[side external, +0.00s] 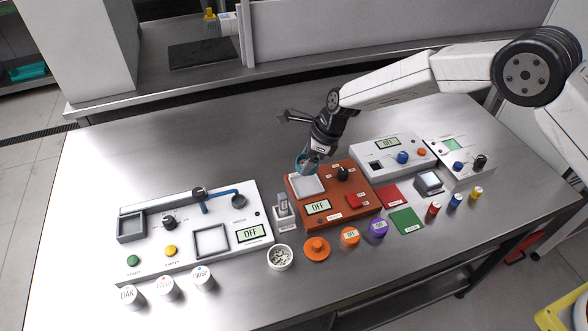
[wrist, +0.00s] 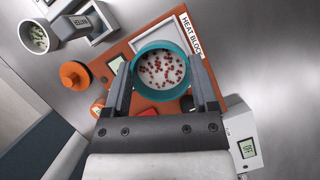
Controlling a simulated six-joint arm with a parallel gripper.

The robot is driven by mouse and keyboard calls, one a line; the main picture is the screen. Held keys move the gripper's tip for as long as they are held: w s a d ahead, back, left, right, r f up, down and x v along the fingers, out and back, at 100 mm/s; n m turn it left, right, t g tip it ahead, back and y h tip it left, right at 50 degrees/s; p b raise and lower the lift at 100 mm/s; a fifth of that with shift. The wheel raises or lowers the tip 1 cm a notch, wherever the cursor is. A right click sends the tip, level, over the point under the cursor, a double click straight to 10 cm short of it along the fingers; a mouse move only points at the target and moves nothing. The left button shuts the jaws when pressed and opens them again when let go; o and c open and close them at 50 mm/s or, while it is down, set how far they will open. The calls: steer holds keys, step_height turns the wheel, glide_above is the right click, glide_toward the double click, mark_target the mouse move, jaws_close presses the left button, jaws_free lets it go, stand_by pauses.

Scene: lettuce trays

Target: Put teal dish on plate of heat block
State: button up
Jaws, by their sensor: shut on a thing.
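The teal dish (wrist: 136,82) sits between the two fingers of my gripper (wrist: 160,85) in the wrist view, with small red beads on a white bottom. My gripper is shut on it. In the side view the dish (side external: 299,162) shows partly behind my gripper (side external: 308,166), near the back edge of the heat block. The heat block (side external: 333,202) is an orange-red box with a pale square plate (side external: 306,187) at its back left. The dish appears raised and apart from the plate.
A small grey device (side external: 283,211) stands close to the heat block's left side, with a white bowl (side external: 280,258) in front. A white panel (side external: 195,235) lies left and a white instrument (side external: 392,155) right. Several coloured caps line the front. The table behind the block is clear.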

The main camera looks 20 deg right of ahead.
steer(key=shift+f, duration=0.1)
steer(key=shift+f, duration=2.55)
steer(key=shift+f, duration=0.65)
steer(key=o, duration=1.1)
steer(key=shift+r, duration=0.1)
steer(key=shift+r, duration=3.65)
step_height(320, 180, up, 11)
glide_above(301, 186)
steer(key=d, duration=0.1)
steer(key=shift+s+d, duration=0.15)
steer(key=shift+d, duration=0.05)
